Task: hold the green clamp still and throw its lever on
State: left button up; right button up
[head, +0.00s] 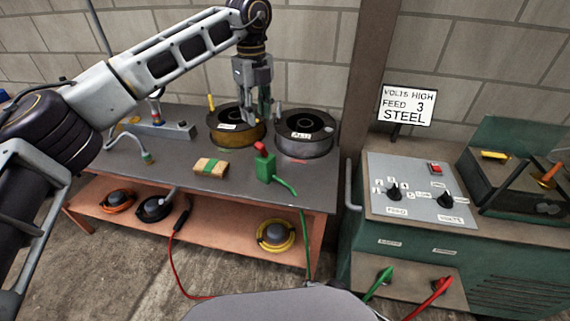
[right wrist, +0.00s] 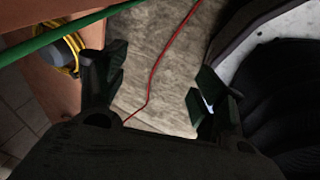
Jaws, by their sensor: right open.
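The green clamp (head: 265,171) stands upright on the dark bench top, with a red lever (head: 261,149) sticking up from its top. A green cable (head: 287,186) leaves its right side and runs over the bench's front edge. My left gripper (head: 263,113) hangs fingers-down above and behind the clamp, in front of the spools. Its fingers are apart, with nothing between them, and it does not touch the clamp. My right gripper (right wrist: 157,90) is open and empty in the right wrist view, over the floor beside the bench. The clamp does not show there.
Two wire spools (head: 236,125) (head: 304,134) stand behind the clamp. A wooden block (head: 210,167) lies to its left. The green welding machine (head: 410,207) stands right of the bench. A red cable (right wrist: 153,75) lies on the floor; a green cable (right wrist: 65,31) crosses the wrist view's upper left.

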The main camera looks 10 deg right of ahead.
jog(key=w+a+r+n+t+y, duration=0.2)
jog(key=w+r+n+t+y, duration=0.3)
jog(key=r, duration=0.8)
jog(key=w+a+r+n+t, duration=0.2)
jog(key=r+n, duration=0.5)
jog(key=r, duration=0.6)
jog(key=w+a+r+n+t+y, duration=0.35)
jog(key=r+n, duration=0.25)
jog(key=r, duration=0.6)
jog(key=w+r+n+g+y, duration=0.1)
jog(key=w+r+n, duration=0.3)
jog(key=w+n, duration=0.2)
jog(key=w+d+r+n+g+y, duration=0.1)
jog(key=w+r+n+y, duration=0.1)
jog(key=w+r+n, duration=0.2)
jog(key=shift+w+n, duration=1)
jog(key=shift+w, duration=0.85)
jog(key=shift+f, duration=0.2)
send_near(272, 171)
jog(key=shift+x, duration=6.2)
